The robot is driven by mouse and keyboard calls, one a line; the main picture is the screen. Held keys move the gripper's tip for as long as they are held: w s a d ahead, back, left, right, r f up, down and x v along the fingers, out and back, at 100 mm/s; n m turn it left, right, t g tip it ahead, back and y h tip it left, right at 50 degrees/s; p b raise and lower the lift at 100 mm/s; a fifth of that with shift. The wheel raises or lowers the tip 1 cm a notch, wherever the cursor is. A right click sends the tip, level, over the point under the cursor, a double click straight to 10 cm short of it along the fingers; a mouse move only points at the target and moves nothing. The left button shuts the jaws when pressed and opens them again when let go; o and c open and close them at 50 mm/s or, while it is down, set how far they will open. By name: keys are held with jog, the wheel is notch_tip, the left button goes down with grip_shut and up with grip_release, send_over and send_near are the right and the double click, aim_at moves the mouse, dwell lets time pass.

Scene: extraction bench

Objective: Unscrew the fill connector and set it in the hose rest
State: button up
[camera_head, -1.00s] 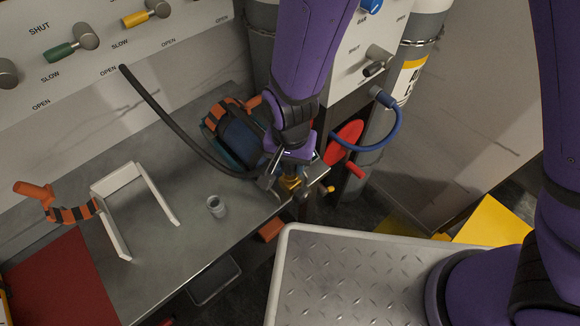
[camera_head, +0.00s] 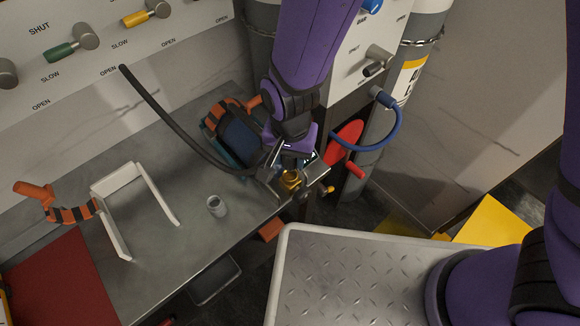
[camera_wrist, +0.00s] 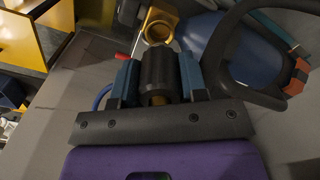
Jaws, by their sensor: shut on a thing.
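My gripper (camera_head: 289,166) is at the right end of the bench, shut on the fill connector. In the wrist view the connector (camera_wrist: 158,70) is a dark cylinder between the two blue-grey fingers, with brass showing below it. An open brass ring fitting (camera_wrist: 160,25) appears just beyond it; it also shows in the head view (camera_head: 290,179). I cannot tell whether the connector still touches the fitting.
A blue cylinder with an orange strap (camera_head: 240,140) lies behind my gripper. A red disc (camera_head: 346,138) and blue hose (camera_head: 397,128) are at right. The bench (camera_head: 185,235) around the cup is clear.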

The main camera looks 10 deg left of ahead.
jog(key=shift+r, duration=0.15)
jog(key=shift+r, duration=1.6)
jog(key=s+a+f, duration=0.3)
jog(key=a, duration=0.5)
jog(key=s+a+f+m, duration=0.1)
jog(key=s+a, duration=0.3)
jog(key=a, duration=0.5)
jog(key=shift+s+a+f, duration=0.2)
jog(key=shift+s+f, duration=0.05)
jog(key=shift+f, duration=0.65)
jog(key=shift+f, duration=1)
jog(key=shift+f, duration=2.15)
